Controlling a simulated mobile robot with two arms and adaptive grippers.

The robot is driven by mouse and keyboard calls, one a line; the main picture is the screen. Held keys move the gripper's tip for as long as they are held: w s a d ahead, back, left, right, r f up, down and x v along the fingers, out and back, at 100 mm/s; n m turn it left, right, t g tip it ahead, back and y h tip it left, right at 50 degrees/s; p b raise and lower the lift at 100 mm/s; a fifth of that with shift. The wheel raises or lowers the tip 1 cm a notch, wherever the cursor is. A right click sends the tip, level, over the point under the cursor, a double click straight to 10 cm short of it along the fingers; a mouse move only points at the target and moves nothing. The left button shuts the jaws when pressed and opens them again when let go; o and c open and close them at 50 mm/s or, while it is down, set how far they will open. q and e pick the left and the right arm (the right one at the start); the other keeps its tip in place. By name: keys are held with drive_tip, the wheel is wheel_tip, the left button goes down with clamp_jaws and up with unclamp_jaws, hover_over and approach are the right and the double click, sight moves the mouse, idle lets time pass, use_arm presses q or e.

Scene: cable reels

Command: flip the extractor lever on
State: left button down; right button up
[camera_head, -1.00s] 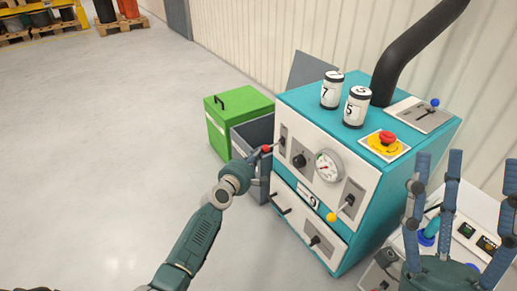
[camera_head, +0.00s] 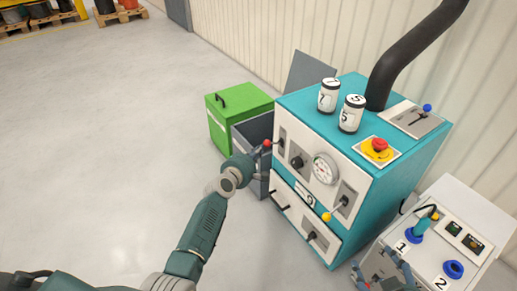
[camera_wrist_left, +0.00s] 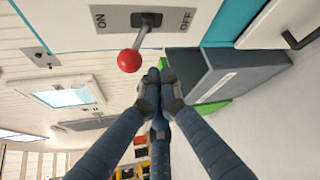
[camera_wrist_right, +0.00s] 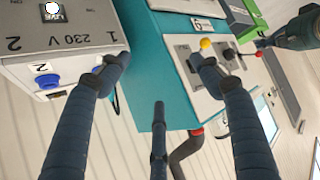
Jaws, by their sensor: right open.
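The red-knobbed lever (camera_head: 267,143) sits on the front left of the teal machine. In the left wrist view its red ball (camera_wrist_left: 129,61) stands out from a grey plate marked ON at left and OFF at right. The ball hangs slightly to the ON side of the slot, but I cannot tell the switch position. My left gripper (camera_wrist_left: 160,76) has its fingers together, empty, just beside and below the ball. It also shows at the lever in the head view (camera_head: 257,166). My right gripper (camera_wrist_right: 160,75) is open and empty, low at the right of the head view.
The teal machine (camera_head: 405,158) also carries a yellow-knobbed lever (camera_head: 327,216), a blue-knobbed lever (camera_head: 427,108), a gauge (camera_head: 325,168) and a red stop button (camera_head: 379,145). Two numbered cans (camera_head: 328,96) stand on top. A white socket box (camera_head: 470,215) stands right; a green bin (camera_head: 237,113) stands left.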

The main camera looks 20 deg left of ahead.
use_arm(q)
drive_tip(key=r+p, duration=0.1)
drive_tip(key=p, duration=0.2)
drive_tip(key=shift+r, duration=0.35)
use_arm(e)
drive_tip(key=s+d+f+g+h, duration=0.1)
drive_tip(key=s+d+f+g, duration=0.1)
drive_tip(key=s, duration=0.5)
drive_tip(key=s+d+f+g, duration=0.2)
drive_tip(key=s+f+g, duration=0.2)
drive_tip(key=s, duration=0.3)
drive_tip(key=shift+d+g+h, duration=0.25)
drive_tip(key=shift+g+h, duration=0.15)
drive_tip(key=shift+g, duration=0.1)
use_arm(q)
drive_tip(key=shift+w+r+p, duration=0.1)
drive_tip(key=shift+r+p, duration=0.1)
drive_tip(key=shift+p, duration=0.1)
use_arm(e)
drive_tip(key=shift+r, duration=0.15)
